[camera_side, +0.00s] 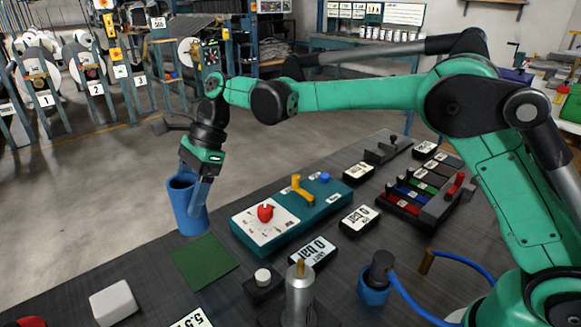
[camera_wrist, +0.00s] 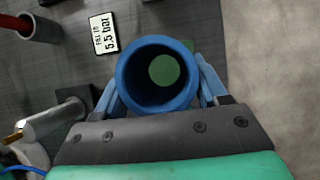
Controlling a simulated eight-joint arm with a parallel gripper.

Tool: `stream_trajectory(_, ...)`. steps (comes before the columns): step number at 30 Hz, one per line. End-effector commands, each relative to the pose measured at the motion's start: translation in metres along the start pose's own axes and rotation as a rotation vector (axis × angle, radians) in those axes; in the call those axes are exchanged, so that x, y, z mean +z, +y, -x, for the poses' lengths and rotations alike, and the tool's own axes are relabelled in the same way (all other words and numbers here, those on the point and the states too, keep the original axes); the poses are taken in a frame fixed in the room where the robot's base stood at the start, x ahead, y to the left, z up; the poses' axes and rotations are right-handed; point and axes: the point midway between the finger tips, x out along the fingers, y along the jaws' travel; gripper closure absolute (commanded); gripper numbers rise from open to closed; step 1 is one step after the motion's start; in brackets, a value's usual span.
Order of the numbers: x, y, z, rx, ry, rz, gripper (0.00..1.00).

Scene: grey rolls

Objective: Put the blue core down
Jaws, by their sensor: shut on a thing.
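The blue core (camera_side: 183,208) is an open, hollow tube, held upright or nearly so. My gripper (camera_side: 197,192) is shut on it, with blue fingers on either side of its wall. In the side view its lower end shows just behind the green square (camera_side: 204,262) on the dark bench; I cannot tell the exact gap below it. In the wrist view I look down into the core (camera_wrist: 160,41), and green shows through its bore. A bit of the green square (camera_wrist: 188,45) also shows beside its rim.
A white block (camera_side: 113,303) lies left of the green square. A teal control box (camera_side: 292,216) with red and yellow handles stands to the right. A metal post (camera_side: 299,295) and a 5.5 bar display (camera_wrist: 103,33) are nearby.

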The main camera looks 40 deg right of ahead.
Motion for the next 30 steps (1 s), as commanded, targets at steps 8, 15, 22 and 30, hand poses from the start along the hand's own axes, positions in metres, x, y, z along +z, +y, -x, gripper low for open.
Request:
stream_trajectory(8, -0.021, -0.001, -0.038, 0.000, 0.000, 0.000, 0.68)
stream_trajectory(15, -0.036, -0.001, -0.066, 0.000, 0.000, 0.000, 0.68)
stream_trajectory(22, -0.039, 0.000, -0.072, 0.000, 0.000, 0.000, 0.68)
stream_trajectory(30, -0.041, 0.000, -0.075, 0.000, 0.000, 0.000, 0.25)
